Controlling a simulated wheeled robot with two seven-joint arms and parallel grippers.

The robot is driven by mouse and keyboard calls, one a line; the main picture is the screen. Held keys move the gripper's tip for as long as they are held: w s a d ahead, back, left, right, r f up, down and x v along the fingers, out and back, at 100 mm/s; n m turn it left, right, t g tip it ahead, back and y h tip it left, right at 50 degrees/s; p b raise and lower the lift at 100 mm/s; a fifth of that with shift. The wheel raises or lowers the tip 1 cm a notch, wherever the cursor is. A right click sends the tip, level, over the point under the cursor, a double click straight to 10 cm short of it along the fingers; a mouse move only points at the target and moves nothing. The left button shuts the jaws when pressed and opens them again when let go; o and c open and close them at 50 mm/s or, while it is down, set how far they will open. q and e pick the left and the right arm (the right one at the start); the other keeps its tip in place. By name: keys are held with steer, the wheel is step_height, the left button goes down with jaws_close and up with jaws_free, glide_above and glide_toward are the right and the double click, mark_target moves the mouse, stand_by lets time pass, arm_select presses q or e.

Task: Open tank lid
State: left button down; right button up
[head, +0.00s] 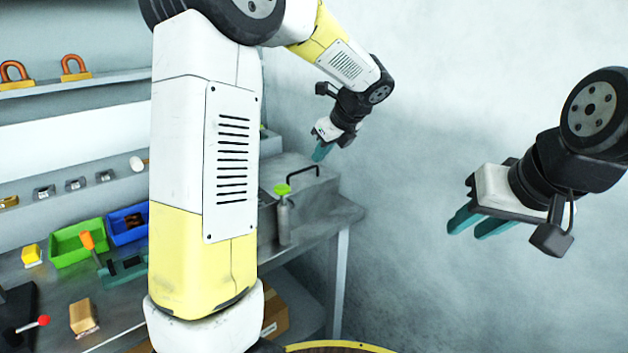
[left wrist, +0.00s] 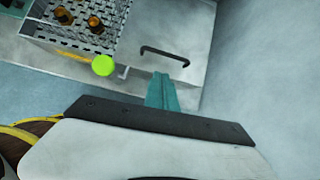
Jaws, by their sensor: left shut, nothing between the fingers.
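The tank (head: 318,188) is a grey metal box at the right end of the workbench. Its flat grey lid (left wrist: 190,30) carries a black bar handle (head: 303,169), which also shows in the left wrist view (left wrist: 165,54). My left gripper (head: 321,152) is shut and empty, above and slightly right of the handle in the head view. In the left wrist view its teal fingers (left wrist: 163,92) point toward the handle, apart from it. The lid looks flat and closed. My right gripper (head: 470,228) is open and empty, off to the right in front of the wall.
A bottle with a green top (head: 283,205) stands before the tank. A mesh basket (left wrist: 75,40) with brown parts is beside the lid. Green (head: 77,243) and blue (head: 127,224) bins sit further left. My left arm hides the bench's middle.

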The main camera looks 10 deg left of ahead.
arm_select(q)
glide_toward(301, 182)
steer(key=shift+m, duration=0.4)
steer(key=x, duration=0.5)
steer(key=shift+w+f, duration=0.1)
steer(key=shift+w, duration=0.05)
